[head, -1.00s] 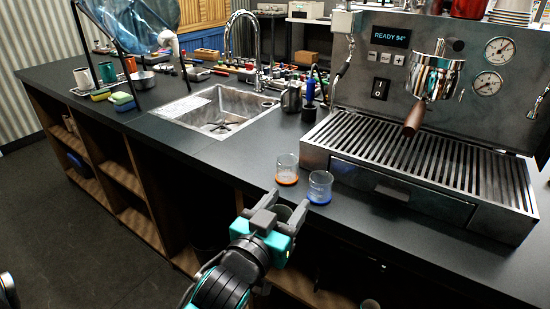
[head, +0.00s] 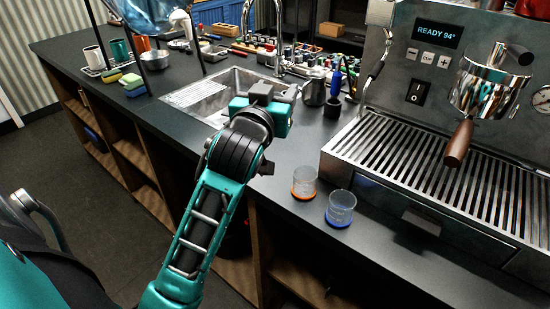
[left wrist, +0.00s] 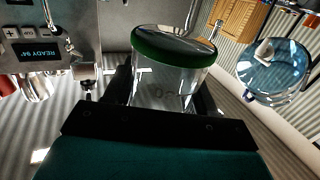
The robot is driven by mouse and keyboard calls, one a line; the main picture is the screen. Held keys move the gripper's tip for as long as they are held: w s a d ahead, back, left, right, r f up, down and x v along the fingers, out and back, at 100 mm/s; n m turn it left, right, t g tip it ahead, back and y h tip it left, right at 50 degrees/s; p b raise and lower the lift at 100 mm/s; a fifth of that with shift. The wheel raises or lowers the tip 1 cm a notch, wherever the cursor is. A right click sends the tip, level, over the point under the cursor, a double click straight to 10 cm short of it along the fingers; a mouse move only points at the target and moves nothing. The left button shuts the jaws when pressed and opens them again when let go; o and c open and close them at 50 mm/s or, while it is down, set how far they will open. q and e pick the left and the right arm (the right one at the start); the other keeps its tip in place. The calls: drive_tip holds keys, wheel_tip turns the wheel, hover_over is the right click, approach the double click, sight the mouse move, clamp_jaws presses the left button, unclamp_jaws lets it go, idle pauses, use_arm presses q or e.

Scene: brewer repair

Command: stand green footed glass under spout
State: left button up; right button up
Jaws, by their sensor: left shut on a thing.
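My left gripper (head: 272,92) is raised over the counter near the sink, with its back to the head camera. In the left wrist view its fingers are shut on a clear glass (left wrist: 165,90) with a green foot (left wrist: 175,46). That view is upside down, with the foot at the top of the picture. In the head view the gripper hides the glass. The brewer (head: 420,75) stands to the right, with a chrome portafilter (head: 483,88) above its slatted drip tray (head: 440,170). I cannot make out a separate spout. My right gripper is not in view.
A clear glass with an orange foot (head: 304,182) and one with a blue foot (head: 340,208) stand on the counter left of the drip tray. A metal jug (head: 313,90) and a dark cup (head: 332,107) stand behind. The drip tray's slats are clear.

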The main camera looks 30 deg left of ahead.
use_arm(q)
wheel_tip(320, 180, down, 11)
drive_tip(key=shift+r+b, duration=0.2)
drive_tip(key=shift+b, duration=0.8)
drive_tip(key=shift+f+b, duration=0.55)
drive_tip(key=shift+f, duration=1.6)
drive_tip(key=shift+f, duration=0.2)
drive_tip(key=o, duration=0.8)
drive_tip(key=shift+r, duration=0.15)
